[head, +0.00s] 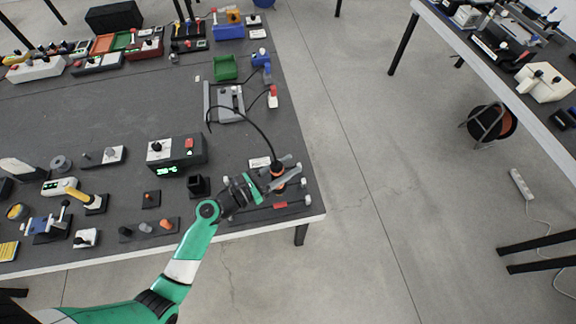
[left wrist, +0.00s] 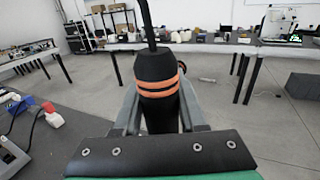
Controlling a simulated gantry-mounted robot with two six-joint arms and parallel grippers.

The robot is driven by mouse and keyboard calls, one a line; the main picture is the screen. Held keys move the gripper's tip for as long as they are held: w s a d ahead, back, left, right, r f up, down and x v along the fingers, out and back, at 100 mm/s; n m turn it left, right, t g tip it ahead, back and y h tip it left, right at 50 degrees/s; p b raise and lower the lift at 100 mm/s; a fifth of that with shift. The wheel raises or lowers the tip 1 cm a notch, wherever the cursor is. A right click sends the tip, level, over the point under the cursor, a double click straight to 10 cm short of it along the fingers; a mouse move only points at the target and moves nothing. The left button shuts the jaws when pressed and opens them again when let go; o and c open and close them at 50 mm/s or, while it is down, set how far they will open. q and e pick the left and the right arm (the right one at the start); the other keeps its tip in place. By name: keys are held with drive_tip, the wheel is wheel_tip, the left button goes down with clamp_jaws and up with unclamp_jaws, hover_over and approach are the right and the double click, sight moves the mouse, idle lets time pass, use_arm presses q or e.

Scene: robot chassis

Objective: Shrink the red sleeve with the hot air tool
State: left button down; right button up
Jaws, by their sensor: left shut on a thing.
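My left gripper (head: 284,177) is over the front right corner of the dark table. It is shut on the hot air tool (head: 278,169), a black handle with orange bands. In the left wrist view the tool (left wrist: 157,88) stands upright between the two grey fingers, with its cable rising from the top. The small red sleeve (head: 280,205) lies just in front of the gripper, near the table edge, apart from the fingers. The tool's nozzle is hidden in both views. My right gripper is in neither view.
The hot air station (head: 176,152) with a green display stands left of the gripper. A black square holder (head: 198,186) is beside my wrist. A grey fixture (head: 229,104) and green bin (head: 225,68) are further back. The table's middle left is clear.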

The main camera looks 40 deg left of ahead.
use_arm(q)
wheel_tip(320, 180, down, 8)
drive_tip(key=b, duration=0.7)
idle(1.5)
wheel_tip(320, 180, up, 8)
drive_tip(key=p, duration=0.7)
drive_tip(key=shift+f+p, duration=0.2)
drive_tip(key=shift+p, duration=0.15)
drive_tip(key=shift+r, duration=0.1)
